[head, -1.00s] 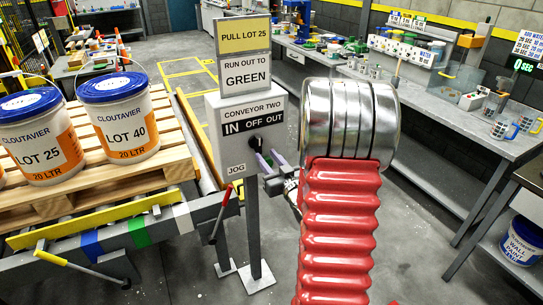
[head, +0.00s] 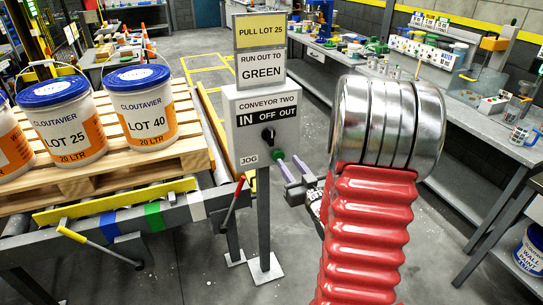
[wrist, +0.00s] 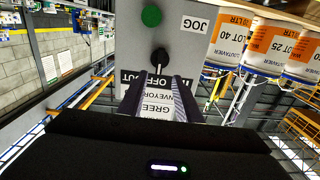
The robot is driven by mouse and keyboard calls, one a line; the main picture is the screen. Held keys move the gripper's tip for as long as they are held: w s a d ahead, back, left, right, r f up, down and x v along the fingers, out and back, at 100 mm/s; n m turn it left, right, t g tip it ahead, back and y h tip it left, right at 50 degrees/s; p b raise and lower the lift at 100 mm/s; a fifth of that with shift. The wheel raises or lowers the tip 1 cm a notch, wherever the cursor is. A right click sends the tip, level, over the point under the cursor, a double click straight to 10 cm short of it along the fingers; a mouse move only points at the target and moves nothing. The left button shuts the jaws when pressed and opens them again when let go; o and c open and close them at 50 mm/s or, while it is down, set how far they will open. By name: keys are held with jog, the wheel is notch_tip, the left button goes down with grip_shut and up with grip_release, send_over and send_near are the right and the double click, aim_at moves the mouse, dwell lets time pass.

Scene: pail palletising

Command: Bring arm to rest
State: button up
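My gripper (head: 280,166) is in front of the grey conveyor control box (head: 246,150), low and to its right in the head view. In the wrist view its two fingers (wrist: 160,92) stand apart with nothing held between them, so it is open and empty. The black selector switch (head: 268,136) on the box is clear of the fingers. In the wrist view, where the box is upside down, the switch (wrist: 160,54) seems to point towards OFF. A green button (wrist: 151,16) also shows there. My red ribbed arm cover hides part of the gripper.
A pallet (head: 110,165) on the conveyor at left bears pails, including LOT 25 (head: 70,130) and LOT 40 (head: 142,108). Signs above the box read PULL LOT 25 and RUN OUT TO GREEN. A bench (head: 450,112) runs along the right.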

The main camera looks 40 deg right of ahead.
jog(key=s+d+f+m+g, duration=0.1)
jog(key=s+d+f+g, duration=0.15)
jog(key=f, duration=0.35)
jog(key=s+d+f+g, duration=0.1)
jog(key=s+f+g, duration=0.1)
jog(key=f+g, duration=0.25)
jog(key=s+a+f+m+g, duration=0.1)
jog(key=s+a+f+g, duration=0.15)
jog(key=s+g, duration=0.2)
jog(key=s+a+r+n+y, duration=0.1)
jog(key=s+a+r, duration=0.2)
jog(key=a+r, duration=0.3)
jog(key=s+a+r+n+y, duration=0.2)
jog(key=s+a+r, duration=0.2)
jog(key=a, duration=1.2)
jog(key=s+a+r+n+y, duration=0.1)
jog(key=s+a+r+n, duration=0.1)
jog(key=a+r, duration=0.8)
jog(key=shift+s+a+r+y, duration=0.15)
jog(key=shift+s+a+y, duration=0.15)
jog(key=shift+s+a, duration=0.4)
